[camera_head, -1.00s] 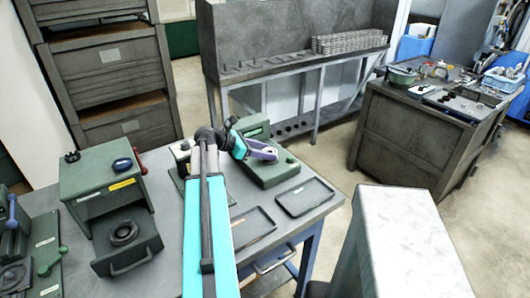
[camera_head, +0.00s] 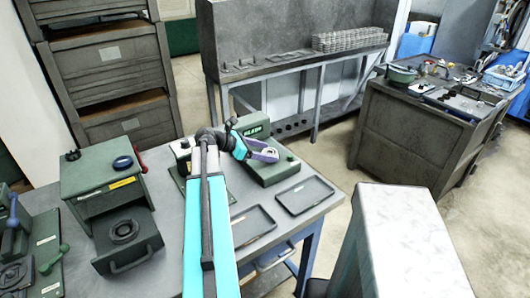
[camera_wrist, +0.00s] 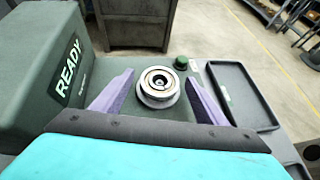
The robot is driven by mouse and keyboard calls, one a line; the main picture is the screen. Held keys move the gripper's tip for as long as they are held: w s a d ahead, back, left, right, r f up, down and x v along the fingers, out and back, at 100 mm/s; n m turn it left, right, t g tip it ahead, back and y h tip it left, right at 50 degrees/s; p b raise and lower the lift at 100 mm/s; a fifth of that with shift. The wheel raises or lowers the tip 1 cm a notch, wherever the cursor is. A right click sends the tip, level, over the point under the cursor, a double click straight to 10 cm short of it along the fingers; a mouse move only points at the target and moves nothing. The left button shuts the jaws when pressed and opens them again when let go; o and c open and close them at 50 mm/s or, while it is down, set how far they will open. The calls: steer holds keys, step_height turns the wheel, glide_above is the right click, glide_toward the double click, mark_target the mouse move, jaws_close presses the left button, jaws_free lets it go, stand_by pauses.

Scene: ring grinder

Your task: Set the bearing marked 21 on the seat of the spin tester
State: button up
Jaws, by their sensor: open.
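A metal ring bearing (camera_wrist: 160,82) sits flat on the round, pale seat of the green spin tester (camera_wrist: 140,110). I cannot read a number on the bearing. The tester's display (camera_wrist: 67,73) reads READY in the wrist view. My gripper (camera_wrist: 160,95) is open, with one purple finger on each side of the bearing and visible gaps between. In the head view my gripper (camera_head: 264,153) is over the tester (camera_head: 275,172), and the bearing is too small to make out there.
A green knob (camera_wrist: 181,63) stands behind the bearing. Two shallow dark trays (camera_head: 305,195) (camera_head: 252,225) lie in front of the tester on the grey bench. A green machine (camera_head: 103,183) with a dark ring on its front stands at the left. A cluttered second bench (camera_head: 415,130) is at the right.

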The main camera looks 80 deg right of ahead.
steer(key=shift+r, duration=0.15)
steer(key=b+v, duration=0.2)
steer(key=v, duration=1)
steer(key=shift+s, duration=0.15)
stand_by(0.6)
